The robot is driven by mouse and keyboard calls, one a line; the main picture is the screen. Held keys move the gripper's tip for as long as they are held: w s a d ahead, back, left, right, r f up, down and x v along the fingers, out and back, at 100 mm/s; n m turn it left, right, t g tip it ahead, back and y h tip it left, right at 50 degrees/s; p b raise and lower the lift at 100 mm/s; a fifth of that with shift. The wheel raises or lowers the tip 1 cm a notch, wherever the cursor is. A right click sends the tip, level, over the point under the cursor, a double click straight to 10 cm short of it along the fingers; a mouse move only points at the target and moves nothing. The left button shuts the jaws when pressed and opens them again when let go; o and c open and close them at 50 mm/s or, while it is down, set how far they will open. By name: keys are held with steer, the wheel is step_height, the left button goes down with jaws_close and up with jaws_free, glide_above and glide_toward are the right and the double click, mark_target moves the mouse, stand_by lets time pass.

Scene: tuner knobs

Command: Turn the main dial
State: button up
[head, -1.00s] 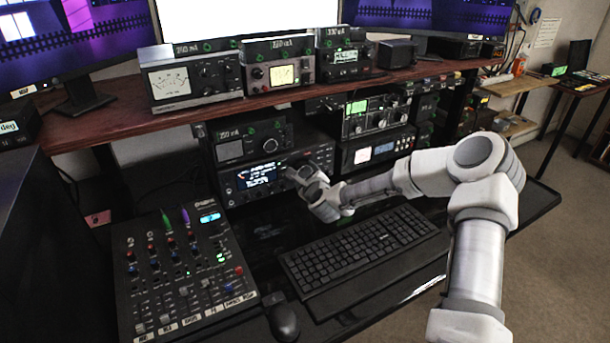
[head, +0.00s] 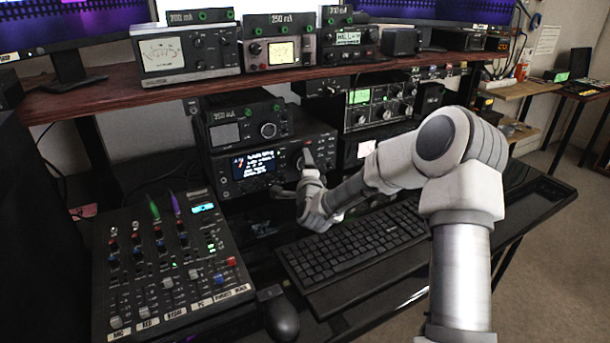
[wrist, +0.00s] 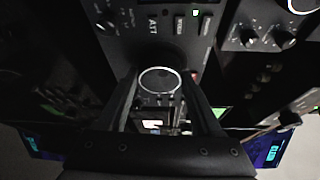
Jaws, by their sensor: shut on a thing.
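The radio (head: 222,190) with a lit blue display stands on the lower desk, under the wooden shelf. Its main dial (wrist: 160,80) is a round dark knob with a pale rim, seen between the fingers in the wrist view. My gripper (head: 306,158) is at the right part of the radio's front and hides most of the dial in the head view. In the wrist view, my gripper (wrist: 160,92) has one finger on each side of the dial and is shut on it. The dial's turn angle cannot be read.
A keyboard (head: 350,245) lies below my arm, with a mouse (head: 282,318) and a mixer (head: 165,265) to its left. A smaller unit (head: 245,125) sits on top of the radio. Another radio (head: 380,108) stands to the right. The wooden shelf (head: 110,95) runs above.

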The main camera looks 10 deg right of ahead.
steer(key=shift+n+t+b, duration=0.3)
steer(key=shift+n+b, duration=0.25)
steer(key=shift+n, duration=0.05)
steer(key=o, duration=1.4)
steer(key=s+p, duration=0.1)
steer(key=s, duration=0.4)
steer(key=s+a, duration=0.1)
steer(key=s, duration=0.5)
steer(key=s+p, duration=0.1)
steer(key=s, duration=0.5)
steer(key=shift+s+a+p, duration=0.2)
steer(key=shift+p, duration=0.1)
